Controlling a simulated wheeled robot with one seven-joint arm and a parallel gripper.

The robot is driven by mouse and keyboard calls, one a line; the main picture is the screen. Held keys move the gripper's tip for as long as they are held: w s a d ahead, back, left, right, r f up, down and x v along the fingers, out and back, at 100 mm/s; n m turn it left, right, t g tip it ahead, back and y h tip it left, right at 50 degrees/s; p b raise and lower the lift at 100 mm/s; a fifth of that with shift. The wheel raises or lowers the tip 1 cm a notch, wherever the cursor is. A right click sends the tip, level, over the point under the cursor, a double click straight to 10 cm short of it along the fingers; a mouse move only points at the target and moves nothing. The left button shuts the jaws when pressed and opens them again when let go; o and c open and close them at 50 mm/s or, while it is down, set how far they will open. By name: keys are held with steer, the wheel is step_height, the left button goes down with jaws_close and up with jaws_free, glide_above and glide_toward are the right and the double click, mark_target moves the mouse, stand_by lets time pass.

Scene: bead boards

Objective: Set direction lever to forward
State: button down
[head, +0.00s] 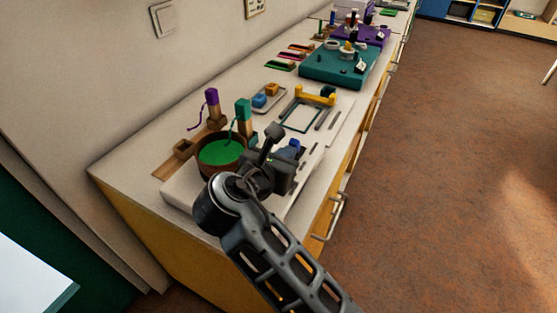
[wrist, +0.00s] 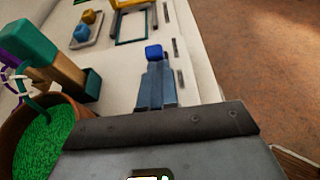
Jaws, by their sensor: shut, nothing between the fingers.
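The direction lever shows as a blue knob (wrist: 153,52) just beyond my fingertips in the wrist view. In the head view the blue knob (head: 294,145) is beside my gripper (head: 285,154) on the near white board. My gripper, in the wrist view (wrist: 155,66), is shut and empty, its two blue-grey fingers together and pointing at the knob. The tips look close to the knob; I cannot tell whether they touch it. The lever's shaft and base are hidden behind my fingers, so its setting cannot be read.
A brown pot with green filling (head: 221,152) stands left of my gripper, with a teal-topped wooden post (head: 244,115) and a purple-topped one (head: 212,103) close by. A yellow-handled frame (head: 315,97) and a small tray (head: 267,104) lie beyond. The counter's right edge is near; open floor follows.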

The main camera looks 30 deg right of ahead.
steer(key=shift+w+d, duration=0.15)
steer(key=shift+r+p, duration=0.1)
steer(key=shift+p, duration=0.2)
steer(key=shift+r+p, duration=0.15)
steer(key=shift+p, duration=0.2)
steer(key=shift+d+y+p, duration=0.15)
steer(key=shift+y+p, duration=0.15)
